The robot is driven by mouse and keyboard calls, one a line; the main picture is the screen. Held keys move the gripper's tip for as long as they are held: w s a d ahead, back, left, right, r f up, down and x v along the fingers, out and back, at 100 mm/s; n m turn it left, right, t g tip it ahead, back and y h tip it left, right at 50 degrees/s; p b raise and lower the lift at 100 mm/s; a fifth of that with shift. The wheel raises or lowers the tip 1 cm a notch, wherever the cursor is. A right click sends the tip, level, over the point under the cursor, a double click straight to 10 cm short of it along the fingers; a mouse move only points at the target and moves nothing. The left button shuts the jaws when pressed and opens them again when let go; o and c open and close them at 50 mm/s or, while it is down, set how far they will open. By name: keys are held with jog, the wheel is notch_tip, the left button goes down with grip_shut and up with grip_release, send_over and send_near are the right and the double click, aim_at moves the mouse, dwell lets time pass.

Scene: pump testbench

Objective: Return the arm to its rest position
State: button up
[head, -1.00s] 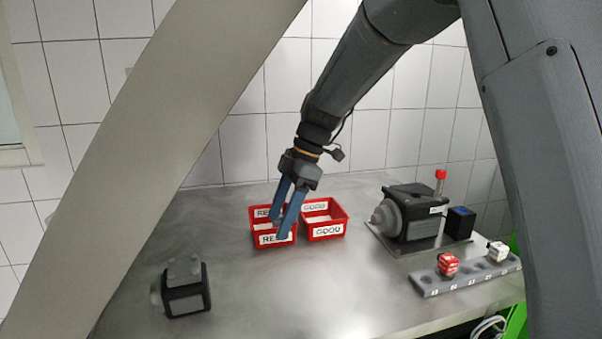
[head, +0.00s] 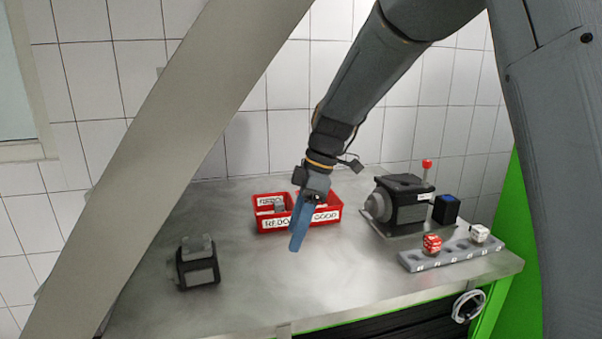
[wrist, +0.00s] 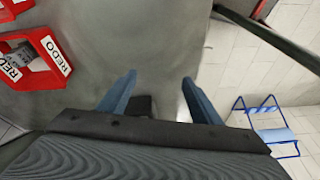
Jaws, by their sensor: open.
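My gripper (head: 300,238) hangs in front of the red bins, above the metal table. In the wrist view my gripper (wrist: 160,98) shows its two blue fingers spread apart with nothing between them. The red REDO bin (head: 272,225) is left of the gripper and holds a small grey part (head: 279,206). The REDO bin also shows at the upper left of the wrist view (wrist: 58,58). The red GOOD bin (head: 328,214) is partly hidden behind the gripper.
A dark pump unit (head: 402,203) stands at the right back, beside a small dark blue box (head: 446,209). A grey rack (head: 462,255) with a red and a white piece lies at the right front. Another dark device (head: 198,265) is at the left. The table's middle is clear.

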jog(key=s+d+f+m, duration=0.2)
jog(key=d+m, duration=0.1)
jog(key=d, duration=0.1)
jog(key=s+d+f+m+h, duration=0.1)
jog(key=s+d+f+m, duration=0.1)
jog(key=s+d+m, duration=0.1)
jog(key=s+d+f+m+t+h, duration=0.1)
jog(key=s+d+f+m, duration=0.1)
jog(key=d, duration=0.3)
jog(key=shift+s+m, duration=0.45)
jog(key=shift+m, duration=0.25)
jog(key=s+d+f+m+h, duration=0.1)
jog(key=s+d+f+m, duration=0.4)
jog(key=s+d+m, duration=0.3)
jog(key=s+m, duration=0.1)
jog(key=s, duration=0.1)
jog(key=shift+s+d+t+h, duration=0.25)
jog(key=shift+s+t+h, duration=0.05)
jog(key=shift+s+t, duration=0.1)
jog(key=shift+r, duration=0.1)
